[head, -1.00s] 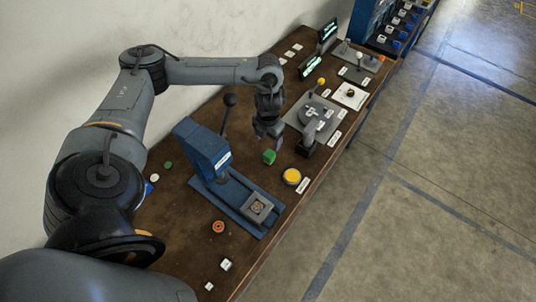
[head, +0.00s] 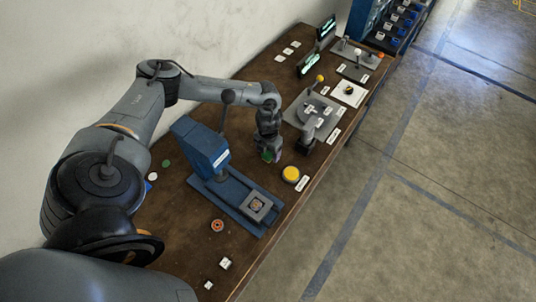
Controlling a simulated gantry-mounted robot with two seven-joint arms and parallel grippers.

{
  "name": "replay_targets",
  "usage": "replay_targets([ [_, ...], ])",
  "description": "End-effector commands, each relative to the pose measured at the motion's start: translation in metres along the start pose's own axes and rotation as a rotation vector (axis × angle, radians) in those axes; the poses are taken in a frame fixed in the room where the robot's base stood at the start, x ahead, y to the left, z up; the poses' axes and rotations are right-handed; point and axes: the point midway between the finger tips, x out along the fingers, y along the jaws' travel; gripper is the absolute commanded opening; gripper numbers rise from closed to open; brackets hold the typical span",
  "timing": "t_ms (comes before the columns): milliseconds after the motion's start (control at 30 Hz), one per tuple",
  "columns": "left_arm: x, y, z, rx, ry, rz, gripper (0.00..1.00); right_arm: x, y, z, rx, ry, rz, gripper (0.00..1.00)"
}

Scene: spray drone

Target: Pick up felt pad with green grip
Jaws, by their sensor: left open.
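The felt pad's green grip (head: 267,156) shows as a small green patch low between the fingers of my left gripper (head: 268,154). The gripper points down over it, with its fingers around or beside the grip, and hides most of it. The gripper is open. I cannot tell whether its fingers touch the grip. My right gripper is not in view.
A blue press (head: 203,150) with a dark lever stands close to the left of my gripper. A yellow button (head: 290,174) is to the right. A grey plate with a round fixture (head: 318,112) lies behind. Bare brown table (head: 178,215) lies at front left.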

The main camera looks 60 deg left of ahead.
Motion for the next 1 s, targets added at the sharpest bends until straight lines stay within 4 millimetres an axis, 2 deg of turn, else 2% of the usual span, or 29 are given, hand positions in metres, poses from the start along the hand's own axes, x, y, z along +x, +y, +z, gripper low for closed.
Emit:
replay_targets([
  [100,0.0069,0.0006,0.0000,0.000,0.000,0.001,0.72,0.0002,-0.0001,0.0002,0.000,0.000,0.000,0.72],
  [367,0.0079,0.0004,0.0000,0.000,0.000,0.001,0.71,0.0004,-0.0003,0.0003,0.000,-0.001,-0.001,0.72],
  [700,0.0076,0.0005,0.0001,0.000,-0.001,0.001,0.19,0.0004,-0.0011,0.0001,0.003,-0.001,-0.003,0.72],
  [1000,0.0048,0.0005,0.0005,0.000,-0.001,0.000,0.16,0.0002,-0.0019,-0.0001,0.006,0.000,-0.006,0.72],
])
